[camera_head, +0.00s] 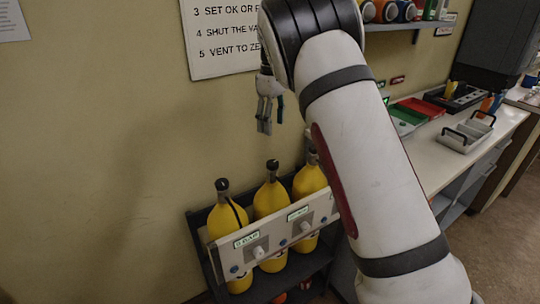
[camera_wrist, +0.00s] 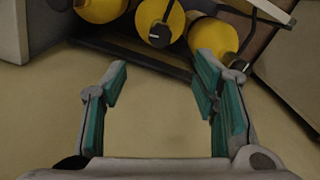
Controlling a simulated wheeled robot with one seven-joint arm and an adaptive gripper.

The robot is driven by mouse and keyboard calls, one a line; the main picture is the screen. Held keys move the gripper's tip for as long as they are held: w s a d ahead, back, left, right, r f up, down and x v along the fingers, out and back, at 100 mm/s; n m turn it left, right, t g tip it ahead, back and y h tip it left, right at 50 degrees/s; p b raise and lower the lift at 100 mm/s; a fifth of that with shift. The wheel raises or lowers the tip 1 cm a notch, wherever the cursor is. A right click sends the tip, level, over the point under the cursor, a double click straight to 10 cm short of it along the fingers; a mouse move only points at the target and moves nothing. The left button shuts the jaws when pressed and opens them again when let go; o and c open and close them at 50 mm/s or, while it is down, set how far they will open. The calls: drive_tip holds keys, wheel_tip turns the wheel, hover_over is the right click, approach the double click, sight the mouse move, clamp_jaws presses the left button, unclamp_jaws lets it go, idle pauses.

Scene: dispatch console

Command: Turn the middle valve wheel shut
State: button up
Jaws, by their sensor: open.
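Three yellow cylinders stand side by side in a dark rack, each with a black top. The middle cylinder (camera_head: 270,198) has a black valve top (camera_head: 272,165). In the wrist view, a black round valve top (camera_wrist: 160,36) shows on the middle cylinder, near the upper edge. I cannot make out a clear wheel shape. My gripper (camera_head: 272,114) is open and empty, pointing down above the cylinders and apart from them. My arm hides part of the right cylinder (camera_head: 310,180).
The rack (camera_head: 202,262) stands by the wall, left of a counter (camera_head: 440,158) with trays. A wall sign (camera_head: 222,60) hangs behind my gripper.

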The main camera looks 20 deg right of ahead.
sight(273, 162)
wheel_tip(273, 162, down, 14)
drive_tip(key=shift+r+p, duration=0.25)
drive_tip(key=shift+p, duration=0.9)
drive_tip(key=shift+c, duration=0.5)
drive_tip(key=c, duration=1.1)
